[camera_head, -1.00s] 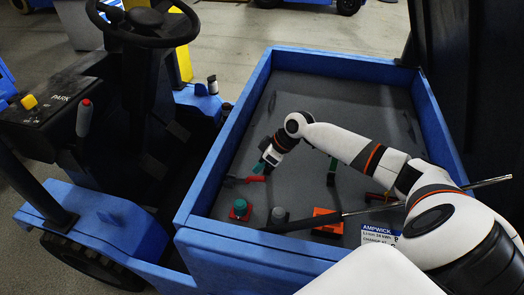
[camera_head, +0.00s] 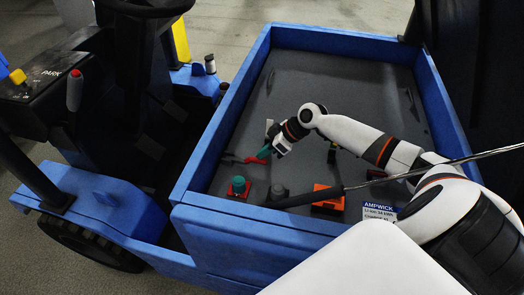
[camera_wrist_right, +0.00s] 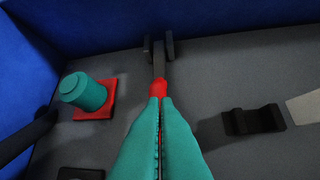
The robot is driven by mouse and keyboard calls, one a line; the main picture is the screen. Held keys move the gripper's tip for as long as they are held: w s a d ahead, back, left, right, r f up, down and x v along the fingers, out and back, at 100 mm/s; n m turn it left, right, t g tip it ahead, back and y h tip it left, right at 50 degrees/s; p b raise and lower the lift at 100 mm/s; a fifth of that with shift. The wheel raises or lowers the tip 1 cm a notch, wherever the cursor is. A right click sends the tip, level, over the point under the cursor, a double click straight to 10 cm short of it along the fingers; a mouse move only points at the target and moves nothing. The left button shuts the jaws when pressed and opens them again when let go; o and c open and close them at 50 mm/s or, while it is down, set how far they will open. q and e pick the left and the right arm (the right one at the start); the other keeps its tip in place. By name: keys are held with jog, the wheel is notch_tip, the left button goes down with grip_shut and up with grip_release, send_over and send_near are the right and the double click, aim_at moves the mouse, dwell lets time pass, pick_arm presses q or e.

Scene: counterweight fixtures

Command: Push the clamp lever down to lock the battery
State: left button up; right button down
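The clamp lever has a red handle (camera_head: 252,160) and lies near the left wall of the blue bed, on the grey battery surface. In the right wrist view the red handle (camera_wrist_right: 158,87) runs from a dark bracket (camera_wrist_right: 158,55) towards my fingertips. My right gripper (camera_head: 265,152) is at the handle's free end. Its teal fingers (camera_wrist_right: 160,102) are pressed together along a seam, with the red tip right at their ends. They hide the end of the handle, so I cannot tell whether they rest on it or pinch it. My left gripper is not in view.
A teal cap on a red base (camera_head: 238,188) and a grey knob (camera_head: 278,191) stand near the front wall. An orange block (camera_head: 327,199) and a label (camera_head: 378,212) sit to their right. A long dark rod (camera_head: 312,198) crosses the front. Blue walls (camera_head: 218,120) enclose the bed.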

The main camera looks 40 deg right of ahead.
jog(key=shift+s+f, duration=0.15)
jog(key=shift+f, duration=0.05)
jog(key=shift+s+d+r, duration=0.15)
jog(key=shift+d+r, duration=0.1)
jog(key=b+v, duration=0.1)
jog(key=v, duration=0.6)
jog(key=shift+w, duration=0.25)
